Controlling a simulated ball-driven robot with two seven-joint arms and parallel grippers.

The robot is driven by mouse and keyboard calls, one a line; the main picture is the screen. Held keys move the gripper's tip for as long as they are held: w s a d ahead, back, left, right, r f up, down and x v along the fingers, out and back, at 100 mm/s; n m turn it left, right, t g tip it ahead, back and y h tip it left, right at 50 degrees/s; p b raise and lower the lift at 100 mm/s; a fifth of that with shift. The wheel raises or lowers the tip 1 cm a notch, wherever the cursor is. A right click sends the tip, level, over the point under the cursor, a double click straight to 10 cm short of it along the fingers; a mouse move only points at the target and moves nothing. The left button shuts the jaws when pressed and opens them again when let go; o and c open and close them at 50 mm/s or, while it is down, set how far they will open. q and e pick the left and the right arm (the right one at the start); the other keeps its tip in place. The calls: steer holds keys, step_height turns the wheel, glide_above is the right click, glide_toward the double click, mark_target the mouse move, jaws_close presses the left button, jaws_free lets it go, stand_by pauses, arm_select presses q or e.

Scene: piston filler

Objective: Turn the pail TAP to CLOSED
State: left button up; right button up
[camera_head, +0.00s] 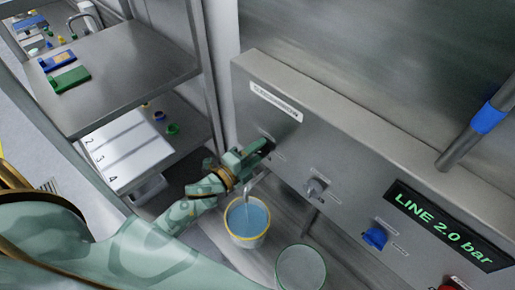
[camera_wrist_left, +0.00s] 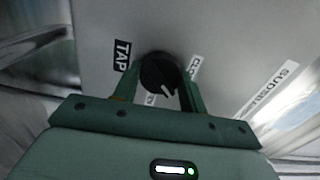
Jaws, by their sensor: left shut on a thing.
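The TAP knob (camera_wrist_left: 155,70) is round and black with a white pointer line, on the grey panel. In the left wrist view the line slants down and right; the TAP label (camera_wrist_left: 121,55) is left of the knob and a partly covered label starting "CLO" (camera_wrist_left: 194,66) is to its right. My left gripper (camera_head: 262,150) is shut on the knob, one finger on each side. The pail (camera_head: 247,222) has a yellow rim and blue liquid inside. A pale spout or stream (camera_head: 249,187) comes down into it from below the gripper. My right gripper is not in view.
A clear round vessel (camera_head: 301,267) stands right of the pail. The panel also carries a grey knob (camera_head: 315,187), a blue knob (camera_head: 375,237) and a display reading LINE 2.0 bar (camera_head: 447,225). A metal shelf (camera_head: 120,75) stands at left.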

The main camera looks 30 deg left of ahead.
arm_select(q)
steer(key=n+p, duration=0.2)
steer(key=n, duration=0.2)
steer(key=shift+r+n, duration=0.1)
steer(key=shift+n, duration=0.2)
steer(key=shift+n+p, duration=0.8)
steer(key=shift+n, duration=1.1)
steer(key=o, duration=1)
steer(key=b+v, duration=0.2)
steer(key=v, duration=1.4)
steer(key=shift+s+a+b, duration=0.15)
steer(key=shift+s+b, duration=0.05)
steer(key=shift+b, duration=0.15)
